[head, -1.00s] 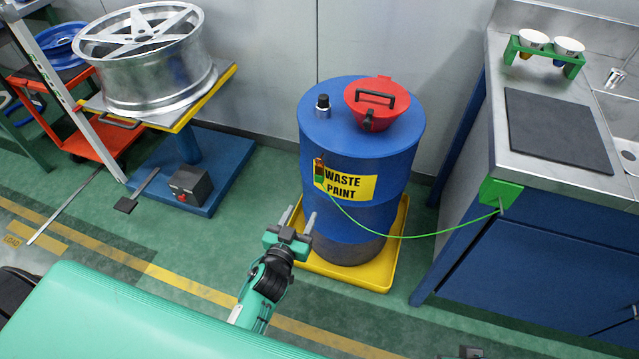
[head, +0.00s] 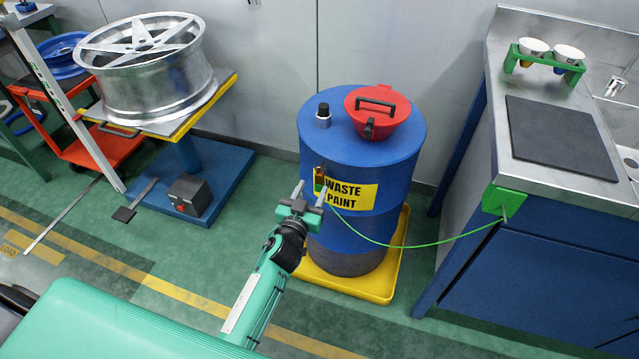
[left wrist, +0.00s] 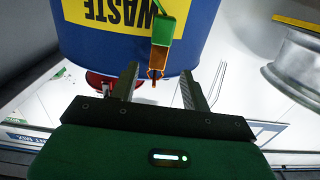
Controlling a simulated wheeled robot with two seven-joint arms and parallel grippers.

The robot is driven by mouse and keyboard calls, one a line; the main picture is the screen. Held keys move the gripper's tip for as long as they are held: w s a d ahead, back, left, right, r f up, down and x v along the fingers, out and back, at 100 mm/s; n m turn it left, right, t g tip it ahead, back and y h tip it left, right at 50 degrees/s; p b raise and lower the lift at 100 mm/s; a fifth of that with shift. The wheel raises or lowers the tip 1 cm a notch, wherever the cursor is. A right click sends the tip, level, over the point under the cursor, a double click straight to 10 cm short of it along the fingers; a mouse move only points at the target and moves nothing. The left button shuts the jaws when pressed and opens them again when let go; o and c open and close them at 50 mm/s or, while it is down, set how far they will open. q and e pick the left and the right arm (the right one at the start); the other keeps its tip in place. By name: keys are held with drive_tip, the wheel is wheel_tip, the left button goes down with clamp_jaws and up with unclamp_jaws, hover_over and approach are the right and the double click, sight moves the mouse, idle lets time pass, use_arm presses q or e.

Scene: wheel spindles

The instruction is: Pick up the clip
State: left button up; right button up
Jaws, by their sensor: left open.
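The clip (head: 319,176), with a green part and a copper-orange part, sits at the left edge of the yellow WASTE PAINT label on the blue drum (head: 345,230). A thin green cable runs from beside it to the bench on the right. My left gripper (head: 311,189) is open and empty, in front of the drum, its fingertips close to the clip. In the left wrist view the clip (left wrist: 158,55) appears between the two fingertips, its copper end toward the gripper. I cannot tell the exact depth gap. My right gripper is not in view.
The drum stands in a yellow tray (head: 395,265), with a red funnel (head: 383,118) on top. A steel-topped bench (head: 520,185) with a green bracket (head: 503,200) stands at right. A wheel rim (head: 150,65) rests on a stand at left. Floor between stand and drum is clear.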

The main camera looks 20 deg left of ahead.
sight(318, 177)
use_arm(q)
drive_tip(key=w, duration=0.4)
drive_tip(key=shift+w+d+r, duration=0.25)
drive_tip(key=shift+w+r, duration=0.1)
drive_tip(key=shift+w, duration=0.05)
clamp_jaws()
